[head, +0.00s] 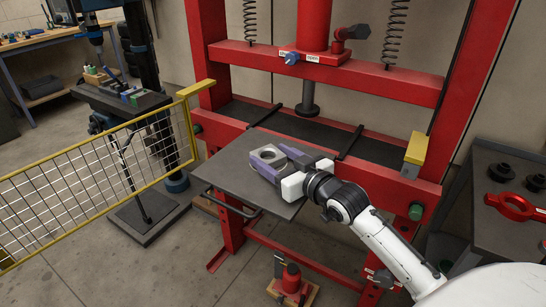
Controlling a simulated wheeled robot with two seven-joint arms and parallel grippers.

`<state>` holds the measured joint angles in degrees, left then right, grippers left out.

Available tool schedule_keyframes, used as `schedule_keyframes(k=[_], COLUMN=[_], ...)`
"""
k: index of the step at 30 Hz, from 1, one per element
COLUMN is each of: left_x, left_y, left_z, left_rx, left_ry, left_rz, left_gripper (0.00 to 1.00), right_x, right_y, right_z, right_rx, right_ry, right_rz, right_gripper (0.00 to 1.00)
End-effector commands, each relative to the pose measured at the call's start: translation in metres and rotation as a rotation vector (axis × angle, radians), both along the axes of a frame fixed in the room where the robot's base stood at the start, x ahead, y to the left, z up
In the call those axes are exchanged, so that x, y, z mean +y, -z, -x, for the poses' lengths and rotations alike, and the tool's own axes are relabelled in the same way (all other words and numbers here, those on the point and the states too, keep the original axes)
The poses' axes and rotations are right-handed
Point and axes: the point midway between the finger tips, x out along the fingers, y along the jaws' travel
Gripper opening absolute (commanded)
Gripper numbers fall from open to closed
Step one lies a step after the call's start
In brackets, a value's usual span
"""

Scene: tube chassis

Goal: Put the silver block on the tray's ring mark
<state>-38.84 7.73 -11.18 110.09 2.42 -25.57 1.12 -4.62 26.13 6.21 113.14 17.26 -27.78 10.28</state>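The tray (225,172) is a flat dark grey plate with a wire handle, at the front of the red press. My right gripper (268,155) reaches over it from the right, its two purple fingers spread apart. A light silver-grey shape with a round outline (266,157) lies between the fingertips and nearly fills the gap. It looks like the silver block, low over or on the tray. I cannot tell whether both fingers touch it. No separate ring mark can be made out. My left gripper is not in view.
The red press frame (430,75) and its ram (310,95) stand behind the tray. A yellow-framed mesh guard (100,180) is at the left. A dark bench with a red tool (515,207) is at the right. The tray's left part is bare.

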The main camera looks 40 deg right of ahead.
Motion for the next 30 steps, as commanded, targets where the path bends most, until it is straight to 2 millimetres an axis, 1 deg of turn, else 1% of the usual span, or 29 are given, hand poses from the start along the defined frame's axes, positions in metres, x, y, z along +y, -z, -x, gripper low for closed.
schedule_keyframes(k=[1, 2, 9, 12, 14, 17, 24, 27, 30], left_x=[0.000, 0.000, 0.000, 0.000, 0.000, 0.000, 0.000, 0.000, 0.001], left_y=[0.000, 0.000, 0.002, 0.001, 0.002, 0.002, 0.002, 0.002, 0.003], left_z=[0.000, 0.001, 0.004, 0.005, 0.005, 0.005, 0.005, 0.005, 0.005], left_rx=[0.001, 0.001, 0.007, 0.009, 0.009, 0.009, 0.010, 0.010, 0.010], left_ry=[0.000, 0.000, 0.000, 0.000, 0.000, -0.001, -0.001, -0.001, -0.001], left_rz=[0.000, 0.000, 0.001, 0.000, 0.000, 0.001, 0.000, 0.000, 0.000], left_gripper=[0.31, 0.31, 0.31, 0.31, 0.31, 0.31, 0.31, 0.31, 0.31], right_x=[0.000, 0.000, 0.000, 0.000, 0.000, 0.000, 0.000, 0.000, 0.000], right_y=[0.000, 0.000, 0.000, -0.003, -0.002, -0.004, -0.011, -0.014, -0.016], right_z=[0.000, 0.000, 0.000, 0.000, 0.005, 0.019, 0.069, 0.087, 0.101], right_rx=[0.000, 0.000, 0.000, -0.001, 0.001, 0.002, 0.003, 0.004, 0.003], right_ry=[0.000, 0.000, 0.000, 0.000, 0.000, 0.000, 0.000, 0.000, 0.000], right_rz=[0.000, 0.000, 0.000, 0.000, 0.000, 0.000, 0.001, 0.000, -0.001], right_gripper=[0.69, 0.73, 0.73, 0.73, 0.73, 0.73, 0.73, 0.73, 0.73])
